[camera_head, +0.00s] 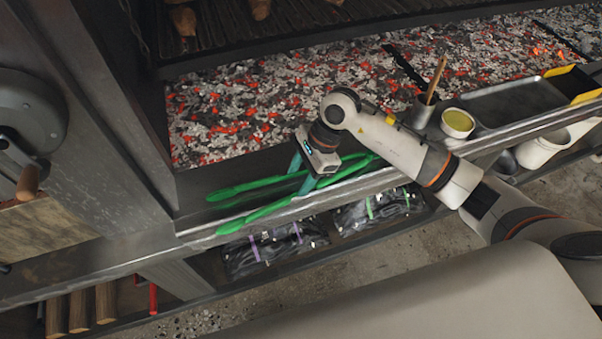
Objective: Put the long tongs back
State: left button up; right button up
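The long green tongs (262,209) lie along the front ledge of the grill, their two arms spread apart toward the left. The nearer arm's tip overlaps the ledge's front edge. My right gripper (302,175) points down over the tongs' right part, its teal fingers beside the green arms. The fingers show a gap between them, but I cannot tell whether they press on the tongs. The gripper body hides part of the tongs. My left gripper is not in view.
Glowing coals (235,110) lie behind the ledge (400,170). To the right stand a grey cup (423,112) with a wooden-handled tool, a yellow-filled bowl (457,123) and a dark tray (515,103). Dark bags (275,250) lie on the shelf below.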

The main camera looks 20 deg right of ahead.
jog(key=o, duration=0.7)
jog(key=shift+o, duration=0.5)
jog(key=o, duration=0.3)
jog(key=shift+p+v, duration=0.65)
jog(key=shift+v, duration=0.85)
jog(key=p+v, duration=0.2)
jog(key=v, duration=0.4)
jog(key=shift+r, duration=0.1)
